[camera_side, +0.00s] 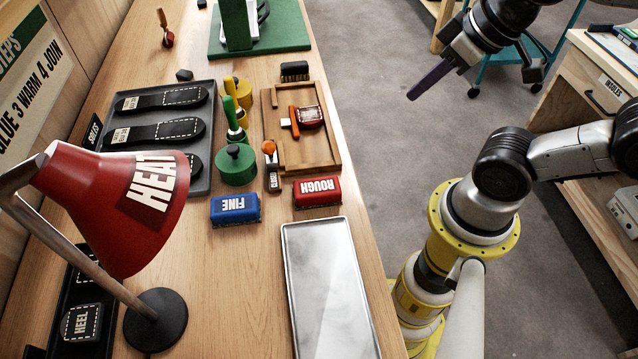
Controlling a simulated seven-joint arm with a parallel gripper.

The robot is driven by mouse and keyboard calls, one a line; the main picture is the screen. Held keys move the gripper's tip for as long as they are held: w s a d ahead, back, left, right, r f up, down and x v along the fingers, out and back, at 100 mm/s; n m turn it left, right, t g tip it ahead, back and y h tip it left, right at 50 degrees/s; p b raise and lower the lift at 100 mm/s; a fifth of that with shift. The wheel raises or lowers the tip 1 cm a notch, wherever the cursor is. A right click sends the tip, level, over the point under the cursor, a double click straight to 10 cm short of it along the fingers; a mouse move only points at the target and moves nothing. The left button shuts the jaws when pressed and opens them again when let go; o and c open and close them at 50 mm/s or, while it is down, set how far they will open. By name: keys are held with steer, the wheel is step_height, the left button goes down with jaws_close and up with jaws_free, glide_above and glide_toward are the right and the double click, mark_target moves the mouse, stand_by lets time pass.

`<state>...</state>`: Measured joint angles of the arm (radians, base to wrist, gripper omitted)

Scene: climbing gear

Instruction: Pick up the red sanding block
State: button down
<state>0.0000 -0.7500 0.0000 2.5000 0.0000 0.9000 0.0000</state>
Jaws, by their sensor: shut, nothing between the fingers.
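The red sanding block (317,192), labelled ROUGH, lies on the wooden bench in front of a wooden tray. A blue block (235,209), labelled FINE, lies to its left, apart from it. My gripper (414,95) is at the upper right, beyond the bench's right edge and above the floor. Its purple fingers are shut together with nothing between them. It is well away from the red block, which is in full view.
A shallow metal tray (333,312) lies just in front of the red block. The wooden tray (328,160) behind holds small tools. A red HEAT lamp (112,205) rises at the left front.

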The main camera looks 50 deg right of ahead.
steer(key=c, duration=1.6)
jaws_free()
steer(key=shift+c, duration=0.2)
jaws_free()
steer(key=n+g, duration=0.6)
steer(key=n, duration=0.3)
glide_above(317, 186)
step_height(317, 186, down, 4)
step_height(317, 186, down, 14)
steer(key=shift+r, duration=0.1)
